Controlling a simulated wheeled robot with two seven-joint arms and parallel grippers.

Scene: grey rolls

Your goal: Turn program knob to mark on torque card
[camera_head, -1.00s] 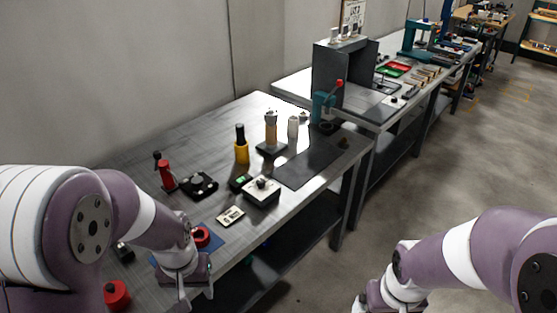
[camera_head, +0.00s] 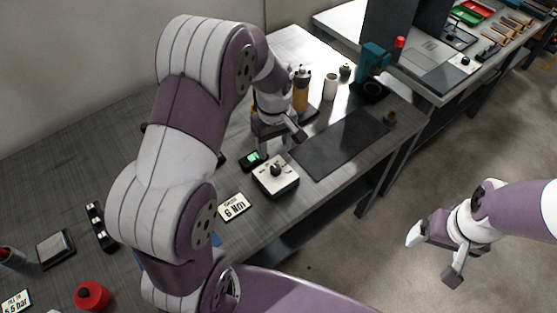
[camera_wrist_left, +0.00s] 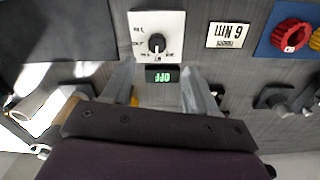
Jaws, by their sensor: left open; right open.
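The program knob (camera_head: 276,169) is a small black knob on top of a white control box (camera_head: 285,186). In the left wrist view the knob (camera_wrist_left: 157,43) sits upright amid printed marks, too small to read surely. The torque card (camera_head: 234,207) reads 6 Nm and lies left of the box; it shows upside down in the left wrist view (camera_wrist_left: 228,35). My left gripper (camera_head: 283,143) is open and empty just behind the box, its fingers apart and short of the knob. My right gripper (camera_head: 433,256) is open and empty over the floor, off the table.
A small display (camera_wrist_left: 162,75) with green OFF lies beside the box. A dark mat (camera_head: 340,145) lies to its right. An orange bottle (camera_head: 301,92) and a white cylinder (camera_head: 330,87) stand behind. A red knob (camera_wrist_left: 291,35) sits on a blue mat.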

